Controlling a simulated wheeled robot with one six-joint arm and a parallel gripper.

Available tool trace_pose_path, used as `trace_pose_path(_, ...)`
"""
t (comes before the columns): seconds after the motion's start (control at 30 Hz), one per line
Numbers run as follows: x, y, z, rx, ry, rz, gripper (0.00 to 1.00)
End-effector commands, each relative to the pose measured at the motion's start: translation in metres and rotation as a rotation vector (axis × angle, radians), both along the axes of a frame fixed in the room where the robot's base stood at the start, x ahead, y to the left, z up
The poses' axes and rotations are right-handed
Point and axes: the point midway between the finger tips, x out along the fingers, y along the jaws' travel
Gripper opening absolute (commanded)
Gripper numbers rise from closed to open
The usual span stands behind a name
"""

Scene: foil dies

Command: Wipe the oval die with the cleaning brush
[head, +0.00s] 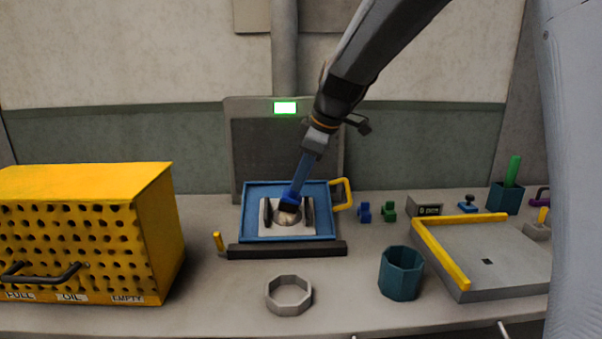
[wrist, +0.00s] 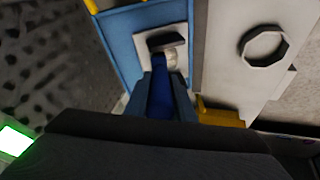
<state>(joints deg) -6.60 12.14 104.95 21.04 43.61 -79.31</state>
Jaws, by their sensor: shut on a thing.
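My gripper (head: 312,150) is shut on the blue cleaning brush (head: 301,175), which points down and slightly left. The brush's dark bristle end is at the die (head: 287,218), a pale round-looking piece on a light plate in the blue tray (head: 252,212). Whether the bristles touch the die is hard to tell. Dark upright blocks stand on both sides of the die. In the wrist view the blue brush (wrist: 160,95) reaches from my gripper toward the pale die (wrist: 172,58), partly covering it.
A yellow perforated box (head: 160,230) stands at left. A grey ring (head: 289,294) and a teal cup (head: 400,273) stand in front. A grey plate with yellow rails (head: 500,262) lies at right. Small blue and green pieces (head: 388,209) sit right of the tray. A green light (head: 285,107) shows behind.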

Motion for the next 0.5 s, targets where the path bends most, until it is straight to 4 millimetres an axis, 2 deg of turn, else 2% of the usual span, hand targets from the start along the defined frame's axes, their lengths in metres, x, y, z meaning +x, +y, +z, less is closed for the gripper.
trace_pose_path(0.5, -0.025, 0.001, -0.016, -0.001, 0.005, 0.001, 0.0)
